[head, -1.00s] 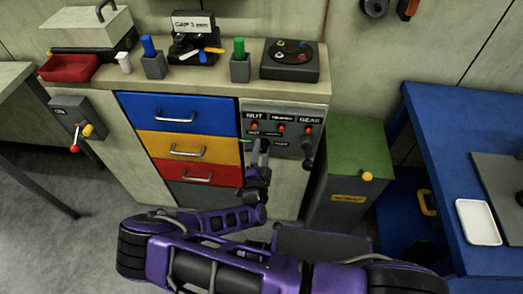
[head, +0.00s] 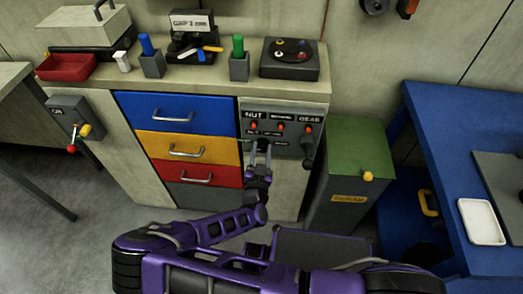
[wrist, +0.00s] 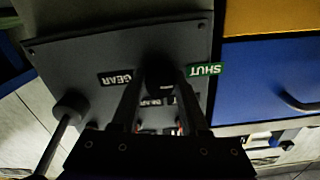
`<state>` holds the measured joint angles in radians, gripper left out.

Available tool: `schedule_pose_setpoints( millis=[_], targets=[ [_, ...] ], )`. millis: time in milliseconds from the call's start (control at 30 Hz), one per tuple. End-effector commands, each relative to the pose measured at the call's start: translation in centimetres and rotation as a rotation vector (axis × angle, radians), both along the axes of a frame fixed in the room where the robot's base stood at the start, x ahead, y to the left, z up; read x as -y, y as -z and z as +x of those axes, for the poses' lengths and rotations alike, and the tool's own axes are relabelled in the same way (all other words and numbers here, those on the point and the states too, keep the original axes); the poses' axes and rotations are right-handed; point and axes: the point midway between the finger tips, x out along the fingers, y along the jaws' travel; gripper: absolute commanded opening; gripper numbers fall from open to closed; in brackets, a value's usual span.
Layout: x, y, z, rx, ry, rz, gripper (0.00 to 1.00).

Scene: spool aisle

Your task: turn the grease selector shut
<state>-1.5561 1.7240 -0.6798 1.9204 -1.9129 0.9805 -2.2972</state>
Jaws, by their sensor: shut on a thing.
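The grease selector shows as a dark knob (wrist: 160,68) on the grey panel (wrist: 75,62) in the wrist view. A GEAR label (wrist: 115,78) lies to its left and a green SHUT label (wrist: 203,70) to its right; the text appears upside down. My gripper (wrist: 160,88) is shut on the knob, one finger on each side. Which way the knob points cannot be told.
A dark lever (head: 307,146) hangs at the panel's right, close to my gripper. Blue (head: 222,118), yellow (head: 222,147) and red (head: 225,174) drawers are shut to the left. A green-topped bin (head: 358,150) stands to the right.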

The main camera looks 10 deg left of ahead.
Motion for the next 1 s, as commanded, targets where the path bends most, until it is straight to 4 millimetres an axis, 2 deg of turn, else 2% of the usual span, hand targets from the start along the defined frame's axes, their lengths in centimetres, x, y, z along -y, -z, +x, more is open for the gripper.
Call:
schedule_pose_setpoints(
  millis=[567,600,700,733,767,1000],
  targets=[
    [0.06,0.04,-0.04,0.001,0.001,-0.033,0.00],
    [0.06,0.04,-0.04,0.001,0.001,-0.033,0.49],
    [0.06,0.03,-0.03,0.001,0.001,-0.033,0.67],
    [0.05,0.03,-0.03,0.001,0.001,-0.032,0.73],
    [0.05,0.03,-0.02,0.001,0.001,-0.032,0.74],
    [0.02,0.00,-0.03,0.002,0.000,-0.031,0.74]
  ],
)
